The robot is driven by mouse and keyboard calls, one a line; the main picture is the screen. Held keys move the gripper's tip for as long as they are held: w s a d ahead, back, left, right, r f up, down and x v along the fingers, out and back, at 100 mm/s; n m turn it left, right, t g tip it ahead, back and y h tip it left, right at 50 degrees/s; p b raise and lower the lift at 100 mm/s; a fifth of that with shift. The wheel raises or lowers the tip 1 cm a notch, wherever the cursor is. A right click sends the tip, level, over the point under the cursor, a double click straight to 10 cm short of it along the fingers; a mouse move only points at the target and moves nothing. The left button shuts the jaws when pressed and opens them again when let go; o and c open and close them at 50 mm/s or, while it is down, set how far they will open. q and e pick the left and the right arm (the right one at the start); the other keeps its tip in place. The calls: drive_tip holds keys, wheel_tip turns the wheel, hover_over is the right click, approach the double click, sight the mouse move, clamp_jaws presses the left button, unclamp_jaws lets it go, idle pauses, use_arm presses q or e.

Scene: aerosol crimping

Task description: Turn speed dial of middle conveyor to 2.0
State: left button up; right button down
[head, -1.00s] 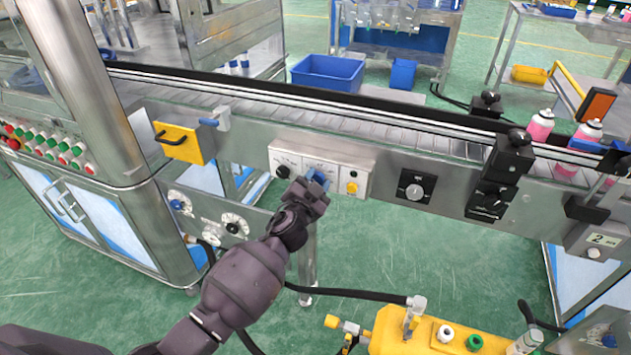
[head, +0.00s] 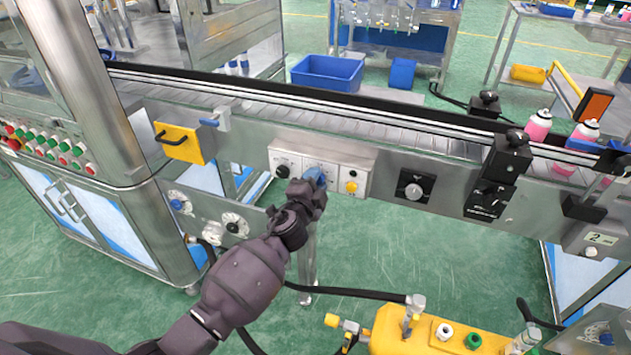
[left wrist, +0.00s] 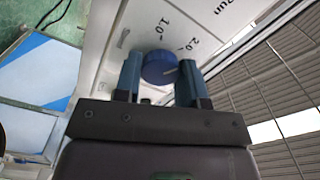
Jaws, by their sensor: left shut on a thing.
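The blue speed dial (left wrist: 160,68) sits on a white panel of the conveyor's control box (head: 320,167). Printed marks 1.0 and 2.0 stand around it in the left wrist view, with "Run" farther right. A pale pointer mark shows on the dial's right side, towards 2.0; its exact setting is hard to read. My left gripper (left wrist: 160,80) has one finger on each side of the dial and is shut on it. In the head view my left gripper (head: 312,190) covers the dial area. My right gripper is not in view.
A black knob (head: 281,171) and a yellow button (head: 351,187) flank the dial. A separate black dial (head: 414,189) is farther right. Pink cans (head: 538,126) stand on the conveyor (head: 350,125). A yellow unit (head: 395,330) is below right.

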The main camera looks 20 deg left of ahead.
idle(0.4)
use_arm(q)
drive_tip(key=o, duration=0.9)
drive_tip(key=shift+s, duration=0.15)
drive_tip(key=s, duration=0.5)
drive_tip(key=s+p, duration=0.1)
drive_tip(key=s, duration=0.4)
drive_tip(key=shift+s+a, duration=0.2)
drive_tip(key=shift+s, duration=0.1)
drive_tip(key=s+a+f+n+g, duration=0.2)
drive_tip(key=s+f+n, duration=0.2)
drive_tip(key=s, duration=0.5)
drive_tip(key=s+a+f+n+g, duration=0.2)
drive_tip(key=s+f+n, duration=0.2)
drive_tip(key=s, duration=0.5)
drive_tip(key=s+a+f+n+g, duration=0.2)
drive_tip(key=s+f+n+g, duration=0.1)
drive_tip(key=s, duration=0.6)
drive_tip(key=shift+a+f+n+y, duration=0.2)
drive_tip(key=shift+f+n, duration=0.25)
drive_tip(key=shift+f, duration=0.2)
drive_tip(key=shift+a+f+n+y, duration=0.1)
drive_tip(key=shift+a+f+n, duration=0.1)
drive_tip(key=shift+f+n, duration=0.35)
